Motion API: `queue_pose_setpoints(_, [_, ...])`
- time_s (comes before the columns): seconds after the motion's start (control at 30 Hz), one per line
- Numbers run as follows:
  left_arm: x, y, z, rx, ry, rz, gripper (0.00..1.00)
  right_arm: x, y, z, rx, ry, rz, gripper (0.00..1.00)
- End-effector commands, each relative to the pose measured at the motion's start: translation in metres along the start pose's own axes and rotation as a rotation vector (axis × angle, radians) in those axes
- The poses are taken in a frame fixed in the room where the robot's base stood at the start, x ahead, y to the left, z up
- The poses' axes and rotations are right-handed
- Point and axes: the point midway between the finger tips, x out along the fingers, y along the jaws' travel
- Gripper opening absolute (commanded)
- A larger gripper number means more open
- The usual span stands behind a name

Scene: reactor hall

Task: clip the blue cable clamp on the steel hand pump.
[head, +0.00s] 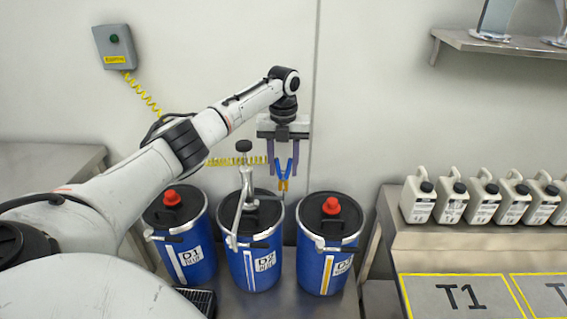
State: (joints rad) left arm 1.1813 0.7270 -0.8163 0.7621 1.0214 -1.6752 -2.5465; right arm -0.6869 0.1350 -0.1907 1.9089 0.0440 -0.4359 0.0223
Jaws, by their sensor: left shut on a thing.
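My left gripper (283,172) is shut on the blue cable clamp (285,170), which hangs between its purple fingers with its orange tips pointing down. The steel hand pump (243,195) stands on the middle blue drum, marked D2 (262,267), with a dark knob on top and a spout bending down in front. In the head view the clamp is just right of the pump's upper part, with a visible gap between them. I cannot tell their difference in depth. My right gripper is not in view.
A yellow coiled cable (147,97) runs from a grey-green wall box (114,47) behind my arm towards the clamp. Drums with red caps stand left (186,245) and right (325,265) of D2. Several white canisters (418,199) line a bench at right, with yellow-framed areas in front.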

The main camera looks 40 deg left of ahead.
Motion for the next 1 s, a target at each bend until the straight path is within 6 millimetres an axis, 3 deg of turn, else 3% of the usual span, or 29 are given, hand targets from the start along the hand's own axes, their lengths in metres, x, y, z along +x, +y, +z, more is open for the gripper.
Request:
queue_pose_setpoints(0.6, [0.019, 0.000, 0.000, 0.001, 0.000, 0.000, 0.26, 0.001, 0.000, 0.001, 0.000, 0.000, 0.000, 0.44])
queue_pose_setpoints(1.0, [0.019, 0.000, 0.000, 0.000, 0.000, 0.000, 0.26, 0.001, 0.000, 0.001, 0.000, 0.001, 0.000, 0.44])
